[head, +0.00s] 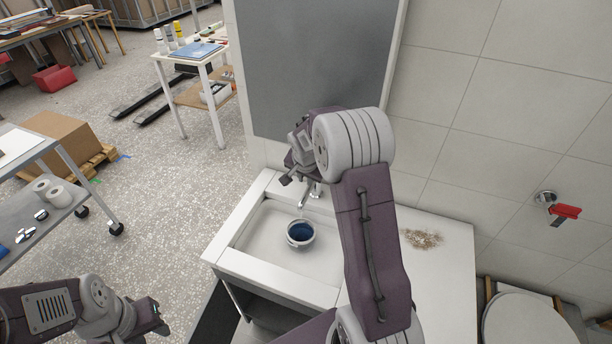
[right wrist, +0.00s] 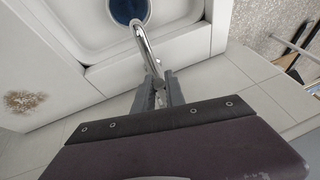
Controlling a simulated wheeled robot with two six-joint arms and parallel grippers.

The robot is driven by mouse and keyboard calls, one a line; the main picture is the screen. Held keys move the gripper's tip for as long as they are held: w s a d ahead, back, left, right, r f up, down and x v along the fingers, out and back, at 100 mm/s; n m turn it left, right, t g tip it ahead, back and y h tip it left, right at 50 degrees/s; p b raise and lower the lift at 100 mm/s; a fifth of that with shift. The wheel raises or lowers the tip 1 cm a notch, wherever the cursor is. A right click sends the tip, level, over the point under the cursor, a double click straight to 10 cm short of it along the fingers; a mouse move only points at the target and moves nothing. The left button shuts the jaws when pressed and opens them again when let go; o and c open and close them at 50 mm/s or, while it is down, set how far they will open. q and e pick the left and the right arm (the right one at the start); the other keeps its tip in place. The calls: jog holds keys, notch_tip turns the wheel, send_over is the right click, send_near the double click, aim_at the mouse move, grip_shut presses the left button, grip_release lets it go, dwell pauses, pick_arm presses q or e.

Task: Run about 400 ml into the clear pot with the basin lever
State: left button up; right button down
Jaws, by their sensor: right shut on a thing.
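The clear pot (head: 300,234) stands upright in the white basin (head: 265,243). Its rim is pale and its inside looks dark blue; I cannot read a water level. In the right wrist view the pot (right wrist: 128,10) is cut off by the top edge. The chrome spout (right wrist: 143,42) reaches to the pot's near rim, and no stream is clearly visible. My right gripper (right wrist: 160,90) is shut on the basin lever (right wrist: 158,83), behind the spout. In the head view the right arm partly hides the tap. My left gripper (head: 160,318) is away at lower left, its jaw gap unclear.
A brown granular patch (head: 422,239) lies on the counter right of the basin. A grey mirror-like panel (head: 315,65) stands behind. A red-handled wall valve (head: 564,211) and a toilet (head: 525,318) are at right. A trolley (head: 40,215) with rolls stands at left; floor between is open.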

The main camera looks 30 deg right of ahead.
dwell(0.4)
jog(key=f+t+h+b, duration=0.1)
jog(key=f+b, duration=0.1)
jog(key=b, duration=0.8)
jog(key=shift+s+a+f, duration=0.1)
jog(key=shift+a+f, duration=0.05)
jog(key=shift+a, duration=0.05)
jog(key=shift+b, duration=0.45)
jog(key=shift+r, duration=0.25)
jog(key=c, duration=1.4)
grip_release()
jog(key=v, duration=0.9)
